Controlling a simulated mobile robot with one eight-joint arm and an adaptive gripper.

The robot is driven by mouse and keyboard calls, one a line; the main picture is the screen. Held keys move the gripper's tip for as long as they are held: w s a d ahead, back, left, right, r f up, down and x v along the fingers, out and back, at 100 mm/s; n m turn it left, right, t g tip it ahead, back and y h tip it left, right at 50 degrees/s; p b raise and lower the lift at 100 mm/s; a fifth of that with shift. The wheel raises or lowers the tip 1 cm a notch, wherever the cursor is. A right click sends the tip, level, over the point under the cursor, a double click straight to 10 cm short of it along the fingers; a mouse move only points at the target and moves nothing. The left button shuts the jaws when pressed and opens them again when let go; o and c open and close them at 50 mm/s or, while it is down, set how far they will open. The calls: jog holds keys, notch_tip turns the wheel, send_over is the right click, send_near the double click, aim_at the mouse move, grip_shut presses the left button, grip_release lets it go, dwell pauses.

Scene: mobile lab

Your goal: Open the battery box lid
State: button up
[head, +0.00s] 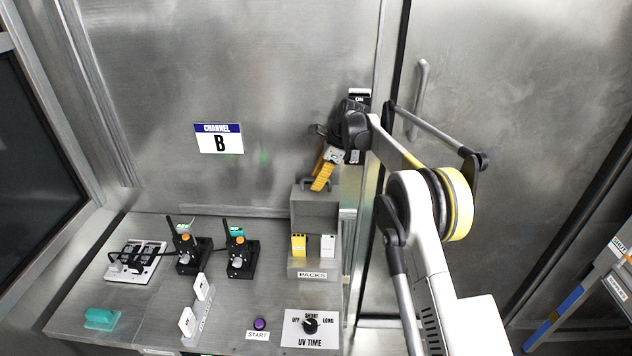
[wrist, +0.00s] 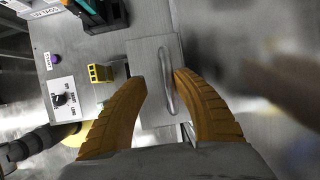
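The grey battery box (head: 314,212) stands at the right end of the bench, with a yellow pack (head: 299,244) and a white pack (head: 327,245) in front above a PACKS label. Its flat lid (wrist: 143,58) looks closed and carries a thin grey bar handle (wrist: 166,82). My gripper (head: 321,184), with orange-yellow fingers, is just above the lid in the head view and partly covers the handle. In the wrist view my gripper (wrist: 158,76) is open, with the handle between its fingertips, nearer the right finger. Whether a finger touches the handle cannot be told.
A UV TIME dial panel (head: 311,328) and a purple START button (head: 260,324) lie at the bench front. Two black devices (head: 193,254) (head: 239,258) stand left of the box. A metal wall (head: 280,70) rises behind, and a wall switch (head: 359,97) is close to my wrist.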

jog(key=v, duration=1.1)
jog(key=shift+r, duration=0.25)
jog(key=shift+s, duration=0.1)
jog(key=s+d+r+n+t+h+b, duration=0.1)
jog(key=s+d+r+n+t+b, duration=0.25)
jog(key=s, duration=0.75)
jog(key=s+d+r+n+h+b, duration=0.15)
jog(key=s+d+r+n, duration=0.4)
jog(key=s, duration=0.55)
jog(key=s+d+f+n+t+h+b, duration=0.1)
jog(key=s+d+f+n+b, duration=0.1)
jog(key=s+f, duration=0.6)
jog(key=s+d+f+n+t+h+b, duration=0.1)
jog(key=s+d+f+n, duration=0.4)
jog(key=s, duration=1)
notch_tip(320, 180, down, 3)
jog(key=shift+s+f+n+t+b, duration=0.1)
jog(key=shift+s+n+t+b, duration=0.3)
jog(key=shift+n+b, duration=0.65)
